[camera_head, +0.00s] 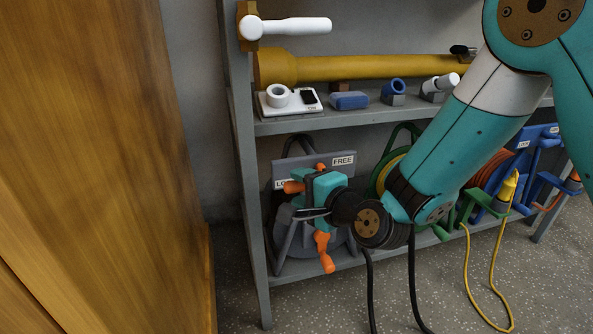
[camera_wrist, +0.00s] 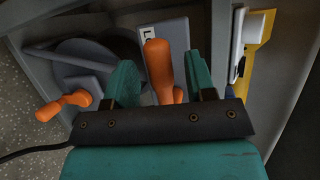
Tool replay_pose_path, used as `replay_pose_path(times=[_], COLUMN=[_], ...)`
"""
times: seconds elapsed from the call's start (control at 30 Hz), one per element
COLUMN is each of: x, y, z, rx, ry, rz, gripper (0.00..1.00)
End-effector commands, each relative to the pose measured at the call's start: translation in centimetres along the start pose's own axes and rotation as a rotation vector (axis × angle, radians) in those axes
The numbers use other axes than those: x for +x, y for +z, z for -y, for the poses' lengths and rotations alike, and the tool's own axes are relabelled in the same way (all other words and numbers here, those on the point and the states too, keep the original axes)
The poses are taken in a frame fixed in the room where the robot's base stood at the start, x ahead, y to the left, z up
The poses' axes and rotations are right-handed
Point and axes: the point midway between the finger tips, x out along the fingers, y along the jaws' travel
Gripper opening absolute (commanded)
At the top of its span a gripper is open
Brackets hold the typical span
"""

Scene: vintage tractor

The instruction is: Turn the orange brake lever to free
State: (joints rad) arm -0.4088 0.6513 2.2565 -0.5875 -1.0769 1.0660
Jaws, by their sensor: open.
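The orange brake lever (camera_wrist: 160,66) stands between the two teal fingers of my gripper (camera_wrist: 163,82) in the wrist view. The jaws are open, with a gap on the right side of the lever; I cannot tell if either finger touches it. In the head view the lever (camera_head: 294,187) shows beside the partly covered "LO" label (camera_head: 281,184), left of my gripper (camera_head: 308,184). The "FREE" label (camera_head: 343,160) is to the upper right on the same grey plate. My gripper and wrist cover part of the plate and the reel (camera_head: 283,240).
An orange crank handle (camera_head: 327,263) hangs below my gripper; it also shows at left in the wrist view (camera_wrist: 62,105). Shelf boards (camera_head: 330,117) with tools lie above. Cable reels stand at right, and a yellow cable (camera_head: 470,270) hangs there. A wooden panel (camera_head: 95,160) fills the left.

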Motion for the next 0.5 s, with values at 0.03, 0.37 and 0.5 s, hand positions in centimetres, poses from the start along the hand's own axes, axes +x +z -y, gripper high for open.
replay_pose_path(times=[0.03,0.37,0.5], x=[0.5,1.7,1.7], y=[0.1,0.0,0.0], z=[0.3,-0.1,-0.1], rx=[0.000,0.001,0.000], ry=[0.002,0.000,0.000], rz=[0.001,0.000,0.000], gripper=[0.50,0.50,0.46])
